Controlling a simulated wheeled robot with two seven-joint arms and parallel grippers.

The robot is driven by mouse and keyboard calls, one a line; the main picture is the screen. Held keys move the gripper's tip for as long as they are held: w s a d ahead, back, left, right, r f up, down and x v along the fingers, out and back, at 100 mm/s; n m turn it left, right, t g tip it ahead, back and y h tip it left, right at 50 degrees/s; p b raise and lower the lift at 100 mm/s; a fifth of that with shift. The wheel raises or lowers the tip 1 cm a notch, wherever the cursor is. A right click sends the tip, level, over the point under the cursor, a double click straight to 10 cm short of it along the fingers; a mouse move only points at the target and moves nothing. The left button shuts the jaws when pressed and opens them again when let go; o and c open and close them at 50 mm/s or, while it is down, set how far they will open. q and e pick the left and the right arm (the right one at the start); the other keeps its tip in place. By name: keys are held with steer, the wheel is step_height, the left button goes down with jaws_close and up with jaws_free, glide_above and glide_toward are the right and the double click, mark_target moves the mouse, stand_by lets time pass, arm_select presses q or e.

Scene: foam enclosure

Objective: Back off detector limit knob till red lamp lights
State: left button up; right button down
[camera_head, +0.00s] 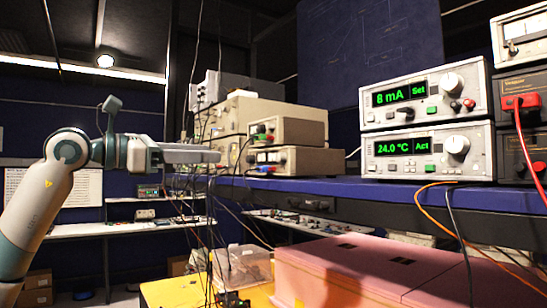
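My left gripper (208,154) reaches in from the left and points right, in front of the beige instruments. Its fingers are seen edge-on, so their gap cannot be told. The upper grey unit (425,116) reads "8 mA Set" in green and has a large white knob (452,83). The lower grey unit (425,169) reads "24.0 °C Act" and has a similar knob (457,145). Both stand on the blue shelf, well right of the gripper. No label picks out the detector limit knob, and no lit red lamp can be made out. My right gripper is out of view.
The blue shelf (340,186) has free room between the beige instruments (290,125) and the grey units. Dark cables hang near my gripper. A red plug (520,102) and orange cable are at right. A pink foam box (370,268) stands below.

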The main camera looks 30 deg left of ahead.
mark_target(278, 156)
arm_select(q)
steer(key=p+x, duration=0.7)
steer(key=x, duration=0.9)
steer(key=shift+w+d+r, duration=0.15)
steer(key=shift+w, duration=0.05)
steer(key=shift+w+d+p, duration=0.25)
steer(key=shift+w+p, duration=0.1)
steer(key=shift+w, duration=0.25)
jaws_close()
